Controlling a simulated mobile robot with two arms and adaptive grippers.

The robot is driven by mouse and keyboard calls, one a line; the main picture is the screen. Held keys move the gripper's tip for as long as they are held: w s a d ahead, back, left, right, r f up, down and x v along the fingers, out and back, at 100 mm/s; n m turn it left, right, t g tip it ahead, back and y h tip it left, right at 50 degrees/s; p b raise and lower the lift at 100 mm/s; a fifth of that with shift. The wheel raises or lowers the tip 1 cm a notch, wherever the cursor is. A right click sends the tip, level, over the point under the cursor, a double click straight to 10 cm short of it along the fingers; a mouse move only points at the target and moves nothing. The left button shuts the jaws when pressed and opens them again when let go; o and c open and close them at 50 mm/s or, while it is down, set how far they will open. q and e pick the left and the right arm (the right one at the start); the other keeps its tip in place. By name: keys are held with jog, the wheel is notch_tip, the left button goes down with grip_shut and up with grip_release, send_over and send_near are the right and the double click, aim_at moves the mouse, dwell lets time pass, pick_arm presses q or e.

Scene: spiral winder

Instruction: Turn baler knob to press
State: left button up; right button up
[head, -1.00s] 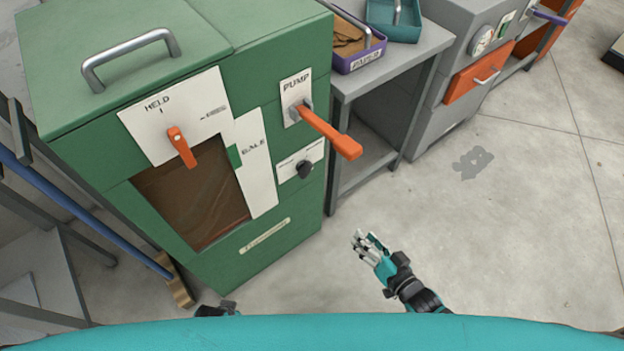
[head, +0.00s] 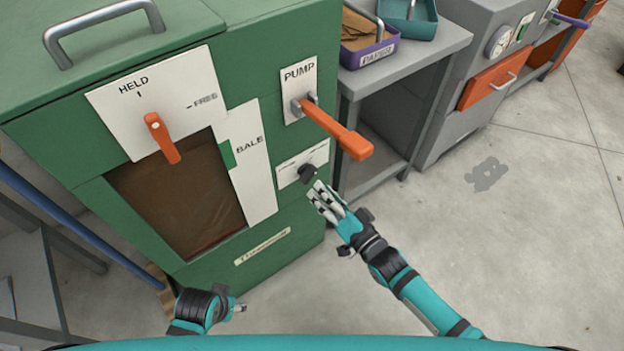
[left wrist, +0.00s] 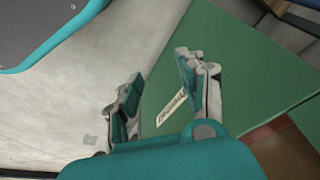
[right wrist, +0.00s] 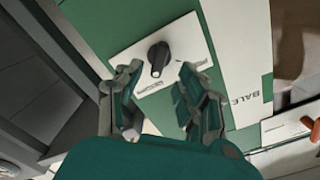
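The green baler (head: 290,225) stands on the left in the head view. Its black knob (head: 307,172) sits on a small white plate (head: 290,174) below the orange pump lever (head: 340,132). In the right wrist view the knob (right wrist: 158,57) shows just beyond and between the fingertips. My right gripper (head: 324,196) is open in front of the knob, with no visible hold on it. My left gripper (head: 238,305) is low in front of the baler; in the left wrist view its fingers (left wrist: 160,80) are apart and empty.
The pump lever juts out above my right gripper. A grey table (head: 420,50) with a purple paper tray (head: 370,58) stands to the right.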

aim_at(311, 178)
pick_arm(q)
jog(key=shift+w+r+b, duration=0.15)
jog(key=shift+r+b, duration=0.2)
jog(key=shift+r, duration=1.35)
pick_arm(e)
jog(key=shift+x, duration=2.75)
grip_shut()
